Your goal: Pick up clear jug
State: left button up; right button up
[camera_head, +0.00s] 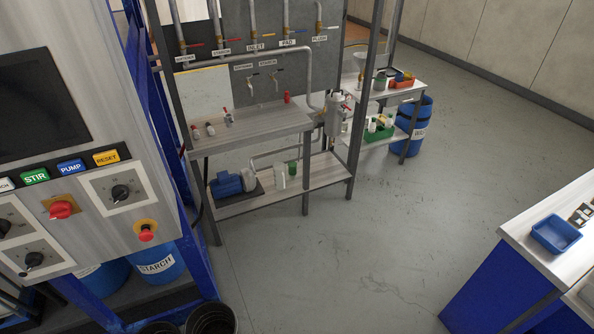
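No clear jug can be made out with certainty at this distance. A small pale, translucent-looking container (280,176) stands on the lower shelf of the pipe stand, beside a green container (293,168). Another pale, funnel-like vessel (361,62) stands on the side table behind, partly hidden by the post. Either is too small to identify. Neither of my grippers is in view.
The control panel (113,223) and blue frame fill the left. The pipe stand's bench (250,128) holds small bottles, with a blue pump (226,185) below. A worktop with a blue tray (556,234) is at right. The middle floor (380,225) is clear.

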aim_at(280, 168)
jog(key=z, duration=0.15)
jog(key=i, duration=2.25)
jog(key=u, duration=0.35)
